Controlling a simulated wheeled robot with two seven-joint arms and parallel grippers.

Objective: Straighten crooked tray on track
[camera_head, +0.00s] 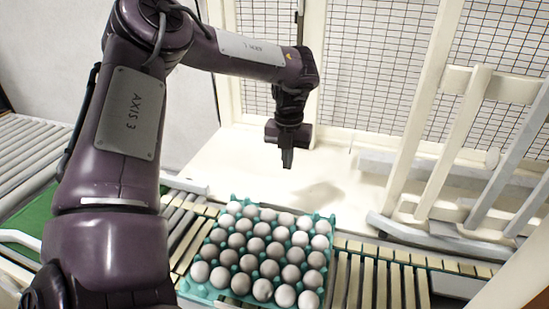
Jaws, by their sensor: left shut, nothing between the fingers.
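A teal egg tray (192,289) full of white and grey eggs sits on the slatted track (375,277) at the bottom middle. The tray lies slightly turned relative to the track. My left gripper (287,165) points down, shut and empty, above the pale board behind the tray. It is apart from the tray, beyond its far edge. The front edge of the tray is partly cut off by the bottom of the picture. My right gripper is not in view.
A roller conveyor (28,160) runs at the left. A cream frame with slanted rails (440,160) stands at the right behind the track. A wire mesh (375,70) closes the back. The pale board (235,155) behind the tray is clear.

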